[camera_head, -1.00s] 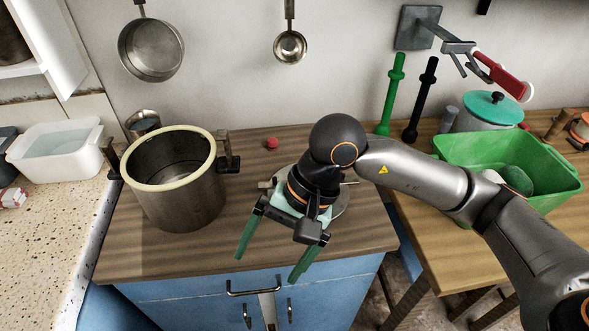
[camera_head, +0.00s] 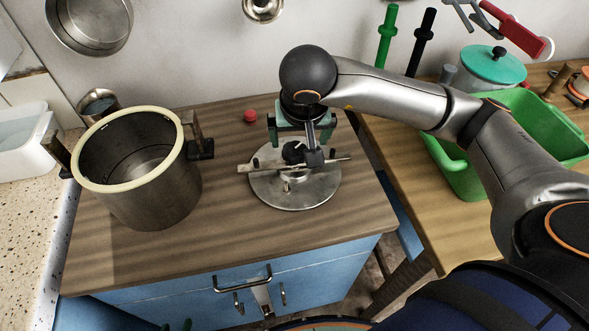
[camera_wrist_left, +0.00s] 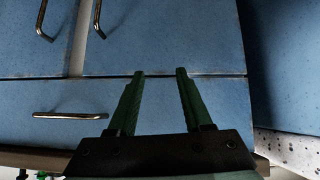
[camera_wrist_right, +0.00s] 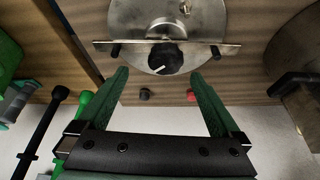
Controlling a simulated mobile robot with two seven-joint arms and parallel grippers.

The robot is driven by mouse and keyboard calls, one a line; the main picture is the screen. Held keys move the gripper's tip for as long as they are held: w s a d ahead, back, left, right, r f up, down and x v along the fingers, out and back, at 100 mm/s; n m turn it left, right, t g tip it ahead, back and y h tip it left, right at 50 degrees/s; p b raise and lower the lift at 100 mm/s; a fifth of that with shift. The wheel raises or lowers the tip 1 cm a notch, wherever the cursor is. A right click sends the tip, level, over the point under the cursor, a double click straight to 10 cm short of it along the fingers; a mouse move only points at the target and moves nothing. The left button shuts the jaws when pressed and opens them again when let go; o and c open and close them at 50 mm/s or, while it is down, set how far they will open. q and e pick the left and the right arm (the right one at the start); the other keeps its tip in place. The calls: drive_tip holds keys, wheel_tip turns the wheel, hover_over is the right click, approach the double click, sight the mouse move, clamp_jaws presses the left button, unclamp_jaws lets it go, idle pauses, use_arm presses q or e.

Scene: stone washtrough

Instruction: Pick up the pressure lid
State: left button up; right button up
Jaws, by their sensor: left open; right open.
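The pressure lid (camera_head: 285,191) is a round metal disc with a crossbar and a black knob, lying flat on the wooden counter. The lid also shows in the right wrist view (camera_wrist_right: 135,20), with its knob (camera_wrist_right: 165,58) between the fingertips in the picture. My right gripper (camera_wrist_right: 160,73) is open and empty close to the knob; I cannot tell whether it touches. In the head view the wrist partly covers the lid's far side.
A tall metal pot (camera_head: 155,195) with a pale rim stands left of the lid. A small red ball (camera_head: 250,116) lies behind. A green tub (camera_head: 462,180) and a teal-lidded pot (camera_head: 490,68) stand right. The counter's front strip is clear.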

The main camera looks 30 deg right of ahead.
sight(294, 149)
drive_tip(key=x, duration=0.4)
drive_tip(key=a+x, duration=0.1)
drive_tip(key=shift+w+d+f, duration=0.1)
drive_tip(key=shift+w+f, duration=0.05)
drive_tip(key=shift+f, duration=0.3)
clamp_jaws()
idle(0.5)
drive_tip(key=shift+r, duration=0.15)
